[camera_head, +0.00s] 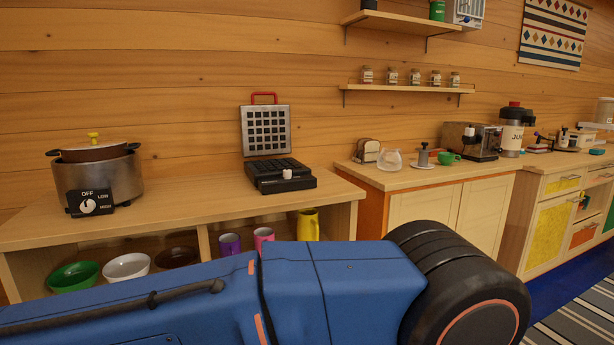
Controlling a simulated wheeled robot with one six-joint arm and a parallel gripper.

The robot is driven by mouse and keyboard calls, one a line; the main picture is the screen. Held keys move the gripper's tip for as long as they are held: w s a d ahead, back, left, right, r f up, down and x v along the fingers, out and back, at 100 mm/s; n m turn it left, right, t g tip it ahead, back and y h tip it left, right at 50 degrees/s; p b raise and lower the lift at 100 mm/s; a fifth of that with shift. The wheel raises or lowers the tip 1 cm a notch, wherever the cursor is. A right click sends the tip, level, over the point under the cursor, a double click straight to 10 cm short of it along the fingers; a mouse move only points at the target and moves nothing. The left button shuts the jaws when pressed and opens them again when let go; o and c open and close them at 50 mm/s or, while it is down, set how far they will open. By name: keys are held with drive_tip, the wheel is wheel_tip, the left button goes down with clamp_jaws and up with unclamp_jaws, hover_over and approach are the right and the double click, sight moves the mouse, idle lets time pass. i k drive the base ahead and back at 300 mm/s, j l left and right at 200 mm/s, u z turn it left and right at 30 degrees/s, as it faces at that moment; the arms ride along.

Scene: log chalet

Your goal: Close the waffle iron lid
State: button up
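The black waffle iron (281,178) stands on the wooden counter, left of the middle of the view. Its lid (266,130) is open and upright, with the grid plate facing me. A red handle (264,97) is at the top of the lid. My blue arm crosses the bottom of the view in front of the counter. My gripper is not in view.
A slow cooker (98,178) stands left of the waffle iron on the same counter (190,203). Bowls and mugs sit on the shelf below. Counter between cooker and iron is clear.

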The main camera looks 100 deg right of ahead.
sight(266, 129)
drive_tip(key=z, duration=3)
